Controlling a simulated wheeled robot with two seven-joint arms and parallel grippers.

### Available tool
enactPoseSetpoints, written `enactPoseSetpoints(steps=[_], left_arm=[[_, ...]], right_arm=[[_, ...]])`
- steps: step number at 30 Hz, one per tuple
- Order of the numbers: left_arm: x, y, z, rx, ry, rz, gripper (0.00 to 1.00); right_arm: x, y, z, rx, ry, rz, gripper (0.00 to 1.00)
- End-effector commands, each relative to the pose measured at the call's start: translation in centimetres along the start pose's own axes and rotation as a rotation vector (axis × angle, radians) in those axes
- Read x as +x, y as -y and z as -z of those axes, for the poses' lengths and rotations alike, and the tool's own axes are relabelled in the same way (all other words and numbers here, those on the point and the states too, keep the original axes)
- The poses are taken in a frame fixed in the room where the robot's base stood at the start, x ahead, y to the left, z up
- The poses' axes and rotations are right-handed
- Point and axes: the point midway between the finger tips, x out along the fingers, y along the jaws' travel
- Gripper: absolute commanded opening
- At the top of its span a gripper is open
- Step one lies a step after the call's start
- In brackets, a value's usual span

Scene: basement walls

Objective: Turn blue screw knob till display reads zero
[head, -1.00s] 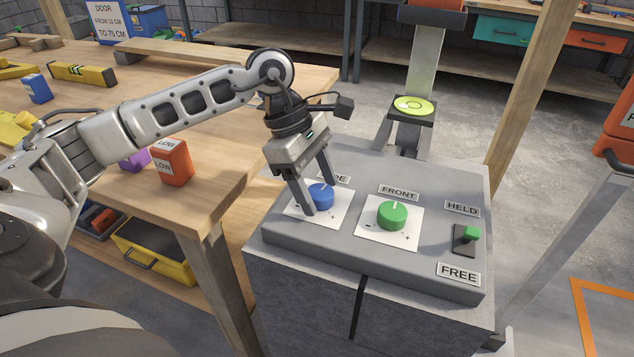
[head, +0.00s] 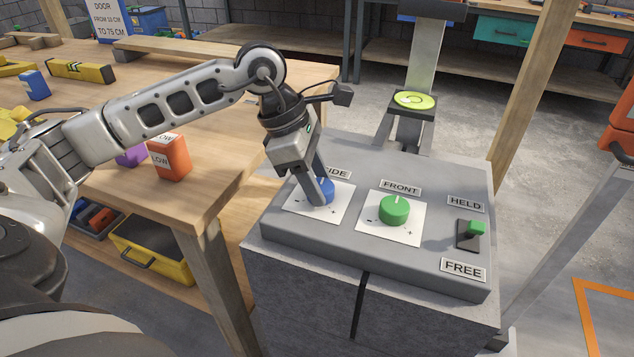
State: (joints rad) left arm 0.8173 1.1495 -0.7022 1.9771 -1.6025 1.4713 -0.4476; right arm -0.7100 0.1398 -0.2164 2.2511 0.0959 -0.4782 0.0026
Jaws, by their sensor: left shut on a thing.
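The blue knob (head: 327,188) sits on a white plate with minus and plus marks, at the left of the grey control panel (head: 380,264). A label partly hidden by my gripper, ending in "IDE", is behind it. My left gripper (head: 322,194) points down and is shut on the blue knob, its fingers covering part of it. A green knob (head: 394,211) labelled FRONT stands to the right on its own plate. I can make out no display with a number. My right gripper is out of view.
A green-handled switch (head: 470,233) between HELD and FREE labels is at the panel's right. A wooden bench (head: 215,190) with an orange box (head: 170,158) stands to the left. A post with a yellow-green disc (head: 414,100) rises behind the panel.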

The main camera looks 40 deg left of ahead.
Motion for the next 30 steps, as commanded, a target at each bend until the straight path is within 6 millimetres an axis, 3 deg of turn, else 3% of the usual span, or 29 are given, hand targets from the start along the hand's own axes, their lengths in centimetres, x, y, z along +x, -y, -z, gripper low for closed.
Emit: enactPoseSetpoints(steps=[18, 30], left_arm=[[0.2, 0.3, -0.1, -0.5, 0.001, -0.211, 0.18], [0.0, 0.4, -0.1, -0.666, 0.0, -0.278, 0.18]], right_arm=[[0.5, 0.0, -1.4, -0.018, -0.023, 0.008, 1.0], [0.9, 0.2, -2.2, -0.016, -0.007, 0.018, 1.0]])
